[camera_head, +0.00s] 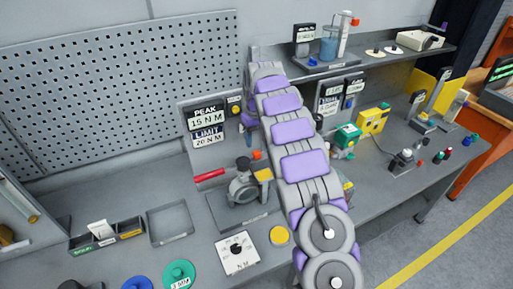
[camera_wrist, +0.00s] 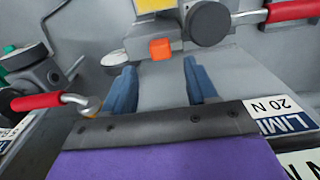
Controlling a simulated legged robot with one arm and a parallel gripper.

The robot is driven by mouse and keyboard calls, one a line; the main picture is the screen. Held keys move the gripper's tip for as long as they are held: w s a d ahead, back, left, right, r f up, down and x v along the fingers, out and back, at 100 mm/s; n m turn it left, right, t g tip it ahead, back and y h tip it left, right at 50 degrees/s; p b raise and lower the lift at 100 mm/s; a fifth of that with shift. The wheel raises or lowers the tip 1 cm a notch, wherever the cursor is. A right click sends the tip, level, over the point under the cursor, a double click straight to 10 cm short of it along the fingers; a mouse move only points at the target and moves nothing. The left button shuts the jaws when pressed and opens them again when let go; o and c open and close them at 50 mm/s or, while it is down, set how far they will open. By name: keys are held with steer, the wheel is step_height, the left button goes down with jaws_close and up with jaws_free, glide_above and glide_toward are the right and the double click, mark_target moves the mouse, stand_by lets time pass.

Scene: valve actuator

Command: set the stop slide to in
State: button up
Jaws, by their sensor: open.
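An orange block (camera_wrist: 160,49) sits on the grey valve actuator, in front of a yellow plate (camera_wrist: 158,5); I cannot tell for sure whether it is the stop slide. In the head view the orange block (camera_head: 257,155) shows beside the actuator (camera_head: 245,187). My gripper (camera_wrist: 161,82) is open and empty, its two blue fingers apart and pointing toward the block. The block lies between the finger lines but beyond the tips. In the head view my gripper (camera_head: 248,124) is partly hidden by my arm, above and behind the actuator.
A display board (camera_head: 207,125) reading PEAK 15 N M and LIMIT 20 N M stands behind the actuator. A red handle (camera_head: 209,175) sticks out left of it. Green and yellow devices (camera_head: 373,119) stand right.

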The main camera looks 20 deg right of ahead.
mark_target(256, 151)
step_height(256, 151, up, 11)
steer(key=p, duration=0.3)
steer(key=shift+r, duration=0.15)
steer(key=shift+w, duration=0.1)
steer(key=shift+a, duration=0.1)
stand_by(0.4)
